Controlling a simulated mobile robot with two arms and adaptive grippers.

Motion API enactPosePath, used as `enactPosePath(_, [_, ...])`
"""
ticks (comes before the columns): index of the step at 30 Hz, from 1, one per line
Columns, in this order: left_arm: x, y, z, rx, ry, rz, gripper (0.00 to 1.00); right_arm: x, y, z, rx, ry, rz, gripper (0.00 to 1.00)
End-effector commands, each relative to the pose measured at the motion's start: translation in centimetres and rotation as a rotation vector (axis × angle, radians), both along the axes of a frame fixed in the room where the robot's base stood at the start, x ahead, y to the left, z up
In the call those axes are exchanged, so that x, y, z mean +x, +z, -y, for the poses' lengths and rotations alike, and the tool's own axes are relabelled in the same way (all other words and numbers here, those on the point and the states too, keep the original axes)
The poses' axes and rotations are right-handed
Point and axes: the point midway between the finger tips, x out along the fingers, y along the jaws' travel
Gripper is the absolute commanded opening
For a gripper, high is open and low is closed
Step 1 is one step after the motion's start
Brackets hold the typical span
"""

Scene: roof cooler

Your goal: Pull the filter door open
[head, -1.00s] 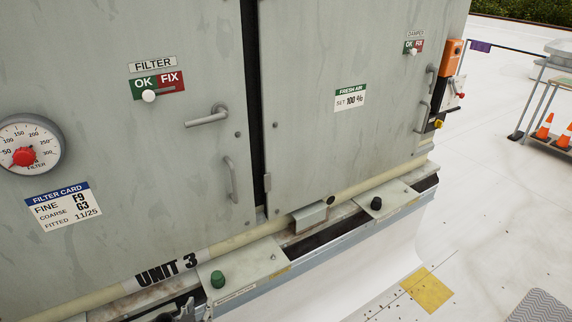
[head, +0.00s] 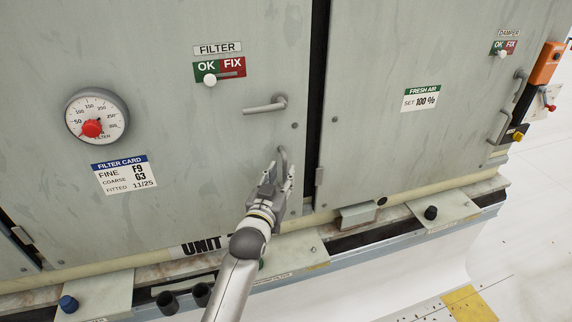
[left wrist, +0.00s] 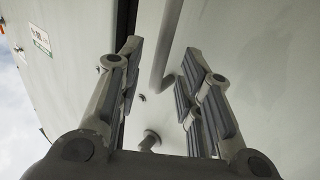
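The filter door (head: 180,70) is a large grey-green panel, and it looks closed against the dark gap at its right edge. A lever handle (head: 267,105) on it points left. Below the lever is a grey upright pull handle (head: 283,156). My left gripper (head: 279,174) is at this pull handle and hides its lower part. In the left wrist view the handle bar (left wrist: 167,45) and its round foot (left wrist: 150,138) show between the two spread fingers, with room on both sides. The gripper is open. My right gripper is not in view.
A FILTER OK/FIX slider (head: 210,80) stands with its white knob on the OK side. A dial gauge (head: 97,117) and a filter card (head: 124,174) are further left. A ledge with a plate (head: 300,252) runs below the door. The damper door (head: 420,150) is to the right.

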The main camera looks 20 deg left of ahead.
Motion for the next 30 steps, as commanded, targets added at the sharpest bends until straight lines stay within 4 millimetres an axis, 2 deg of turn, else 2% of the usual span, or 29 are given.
enactPosePath(3, [1.8, 0.2, 0.0, 0.0, 0.0, 0.001, 0.34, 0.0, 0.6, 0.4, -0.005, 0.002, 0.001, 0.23])
enactPosePath(9, [3.3, 0.0, 0.0, 0.0, 0.0, 0.0, 0.34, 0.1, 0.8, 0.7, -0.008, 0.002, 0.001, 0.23])
enactPosePath(20, [3.7, 0.0, 0.0, 0.001, 0.0, 0.0, 0.34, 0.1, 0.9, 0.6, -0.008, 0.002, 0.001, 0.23])
enactPosePath(28, [3.7, 0.0, 0.0, 0.001, 0.0, 0.0, 0.01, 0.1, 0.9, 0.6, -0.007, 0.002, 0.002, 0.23])
enactPosePath(30, [3.7, 0.0, 0.0, 0.001, 0.0, 0.0, 0.0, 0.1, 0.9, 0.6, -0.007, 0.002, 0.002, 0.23])
